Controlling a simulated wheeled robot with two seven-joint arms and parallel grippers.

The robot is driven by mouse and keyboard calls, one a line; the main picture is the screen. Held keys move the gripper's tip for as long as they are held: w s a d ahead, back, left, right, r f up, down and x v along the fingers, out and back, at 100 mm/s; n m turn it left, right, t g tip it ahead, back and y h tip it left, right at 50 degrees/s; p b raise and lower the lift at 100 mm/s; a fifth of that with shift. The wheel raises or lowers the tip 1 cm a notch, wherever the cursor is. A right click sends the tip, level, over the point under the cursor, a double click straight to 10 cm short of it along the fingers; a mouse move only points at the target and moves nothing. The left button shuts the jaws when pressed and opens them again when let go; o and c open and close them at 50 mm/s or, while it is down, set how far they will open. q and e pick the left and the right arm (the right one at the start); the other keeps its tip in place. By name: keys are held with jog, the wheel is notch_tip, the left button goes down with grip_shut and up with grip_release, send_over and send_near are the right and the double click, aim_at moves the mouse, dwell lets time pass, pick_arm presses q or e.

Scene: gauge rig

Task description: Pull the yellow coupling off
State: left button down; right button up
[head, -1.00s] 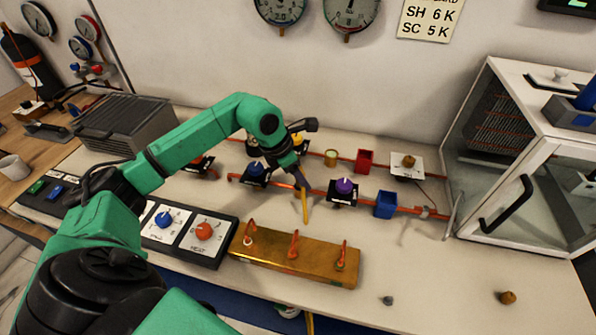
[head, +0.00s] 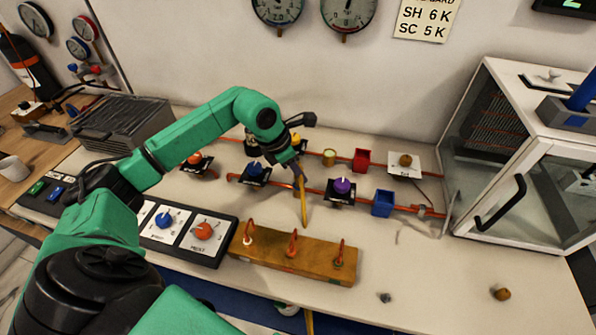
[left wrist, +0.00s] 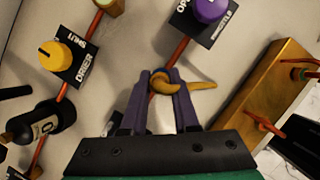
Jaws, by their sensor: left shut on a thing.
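The yellow coupling (left wrist: 163,83) sits between the two purple fingers of my left gripper (left wrist: 166,88), at the orange pipe line. A yellow tail (left wrist: 200,85) runs from it to the right in the left wrist view. In the head view, my left gripper (head: 298,177) is at the pipe line between the blue knob and the purple knob, shut on the coupling. The yellow tail (head: 303,207) points down toward the brass block there. The fingers partly hide the coupling, so I cannot tell whether it is apart from the pipe. My right gripper is not in view.
The purple-knob valve (head: 342,188) is close on the right, the blue-knob valve (head: 255,172) close on the left. The brass block (head: 292,254) with orange hoops stands in front. A blue cup (head: 383,203) and glass-doored cabinet (head: 520,190) are further right. The front-right table is mostly clear.

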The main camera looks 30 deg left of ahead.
aim_at(300, 164)
pick_arm(q)
jog(key=shift+r+p, duration=1.1)
jog(key=shift+r, duration=0.75)
jog(key=shift+s+f, duration=0.1)
jog(key=shift+s, duration=0.05)
